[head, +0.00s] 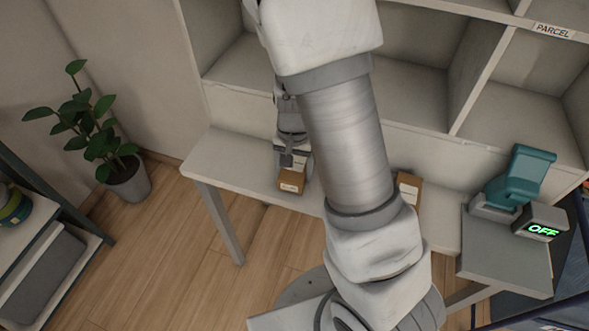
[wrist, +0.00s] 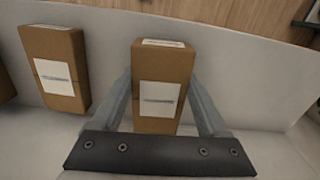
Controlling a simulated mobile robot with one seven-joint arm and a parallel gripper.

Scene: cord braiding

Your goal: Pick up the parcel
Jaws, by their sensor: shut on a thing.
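A brown cardboard parcel (head: 291,182) with a white label is at the front edge of the white bench, left of my arm. In the wrist view this parcel (wrist: 163,65) stands between the two fingers of my gripper (wrist: 162,92), its label facing the camera. My gripper (head: 291,166) is shut on it from above in the head view. I cannot tell whether the parcel still touches the bench. A second parcel (wrist: 55,68) stands to its left in the wrist view, apart from the gripper. A parcel (head: 409,190) shows right of my arm in the head view.
The white bench (head: 225,158) runs below open shelves (head: 415,90), one labelled PARCEL (head: 553,31). At right are a teal device (head: 522,180) and a box reading OFF (head: 542,222). A potted plant (head: 128,180) stands at left. My arm hides the bench's middle.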

